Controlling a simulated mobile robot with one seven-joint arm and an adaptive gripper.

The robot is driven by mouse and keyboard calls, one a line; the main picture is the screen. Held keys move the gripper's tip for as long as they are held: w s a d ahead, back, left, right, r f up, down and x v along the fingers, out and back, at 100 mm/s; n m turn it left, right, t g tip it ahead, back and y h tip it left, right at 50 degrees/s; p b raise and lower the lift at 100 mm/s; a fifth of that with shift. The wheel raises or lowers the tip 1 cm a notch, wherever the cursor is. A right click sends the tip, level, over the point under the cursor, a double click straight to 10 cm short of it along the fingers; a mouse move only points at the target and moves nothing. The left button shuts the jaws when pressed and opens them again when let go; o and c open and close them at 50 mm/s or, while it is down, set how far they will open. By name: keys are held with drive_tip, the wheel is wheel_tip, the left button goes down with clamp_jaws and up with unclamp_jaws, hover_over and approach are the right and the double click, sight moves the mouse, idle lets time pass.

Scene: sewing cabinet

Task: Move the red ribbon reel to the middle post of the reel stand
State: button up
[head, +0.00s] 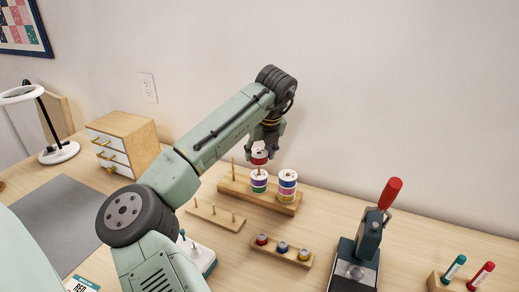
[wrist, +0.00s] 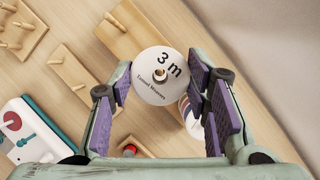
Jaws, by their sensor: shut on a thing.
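The red ribbon reel (head: 259,157) is in my gripper (head: 264,143), level and directly over the middle post of the reel stand (head: 285,207). In the wrist view its white top, marked "3 m" (wrist: 160,88), lies between my two finger pads. Something tan shows in its centre hole. Below it on the middle post is a stack with purple and green bands (head: 259,182). A small gap seems to lie between reel and stack. The right post carries a multicoloured stack (head: 288,186). The left post (head: 233,166) is bare.
A low peg rack (head: 216,215) and a holder with several small bobbins (head: 283,250) stand in front of the stand. A dark press with a red handle (head: 367,250) is at the right. A drawer box (head: 122,143) is at the left. The wall is close behind.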

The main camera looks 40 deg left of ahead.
drive_tip(key=shift+f+b, duration=0.6)
drive_tip(key=shift+f, duration=1.2)
drive_tip(key=o, duration=1.1)
drive_tip(key=shift+r, duration=0.1)
drive_tip(key=v, duration=1.2)
